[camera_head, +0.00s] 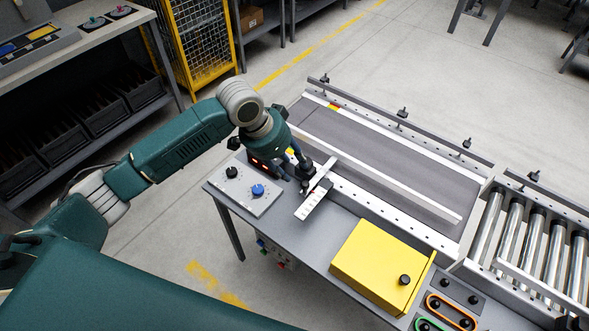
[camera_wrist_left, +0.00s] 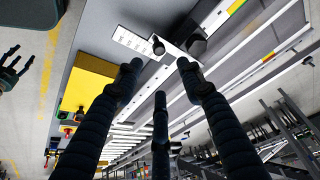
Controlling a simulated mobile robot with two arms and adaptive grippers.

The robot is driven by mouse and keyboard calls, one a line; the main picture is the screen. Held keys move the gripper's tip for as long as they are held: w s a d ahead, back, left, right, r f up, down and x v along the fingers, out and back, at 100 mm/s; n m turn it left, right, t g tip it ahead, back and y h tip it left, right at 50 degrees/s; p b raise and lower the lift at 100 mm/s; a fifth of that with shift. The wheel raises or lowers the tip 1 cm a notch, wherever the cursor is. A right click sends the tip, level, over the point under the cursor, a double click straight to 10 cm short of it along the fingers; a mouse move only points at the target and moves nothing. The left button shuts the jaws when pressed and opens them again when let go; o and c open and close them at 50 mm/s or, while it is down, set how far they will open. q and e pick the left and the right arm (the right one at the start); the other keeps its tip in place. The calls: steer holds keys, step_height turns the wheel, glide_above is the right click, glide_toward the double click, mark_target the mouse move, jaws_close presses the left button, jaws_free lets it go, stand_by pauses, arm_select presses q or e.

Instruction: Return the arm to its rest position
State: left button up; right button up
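My left arm, green with grey joints, reaches in from the left in the head view. Its gripper (camera_head: 305,178) is over the control desk (camera_head: 318,240), beside a white marked strip (camera_head: 313,204) with a black lever knob. In the left wrist view the dark fingers of the gripper (camera_wrist_left: 158,75) are spread apart with nothing between them. The white strip (camera_wrist_left: 132,41) and the black knob (camera_wrist_left: 157,46) lie beyond the fingertips, apart from them as far as I can see. A dark hand with spread fingers, seemingly my right gripper (camera_wrist_left: 12,68), shows at the left edge of the wrist view.
The desk also carries a dial panel (camera_head: 250,188), a yellow box (camera_head: 375,268) and ringed buttons (camera_head: 450,311). A conveyor belt (camera_head: 375,160) runs behind it, with rollers (camera_head: 535,245) at the right. A yellow cage (camera_head: 200,40) and a shelf bench (camera_head: 80,70) stand at the left. Floor between is clear.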

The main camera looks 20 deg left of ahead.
arm_select(q)
steer(key=shift+r, duration=0.1)
stand_by(0.4)
steer(key=s+d+f+n, duration=0.1)
steer(key=s+d+f, duration=0.2)
steer(key=s, duration=0.3)
steer(key=s+d+f, duration=0.4)
steer(key=s, duration=0.3)
steer(key=s+a+f+n+y, duration=0.1)
steer(key=s+a+n, duration=0.2)
steer(key=s+a, duration=0.35)
steer(key=s+a+f+n+y, duration=0.1)
steer(key=s+a+n+y, duration=0.2)
steer(key=s, duration=0.6)
step_height(320, 180, down, 30)
steer(key=s+g+h+b, duration=0.1)
steer(key=s+b, duration=0.1)
steer(key=b, duration=0.2)
steer(key=s+a+f+m+g+b, duration=0.1)
steer(key=s+a+f+b, duration=0.1)
steer(key=s+f, duration=1.5)
steer(key=shift+a+f+b, duration=0.35)
steer(key=shift+a+f, duration=0.5)
steer(key=shift+f, duration=0.05)
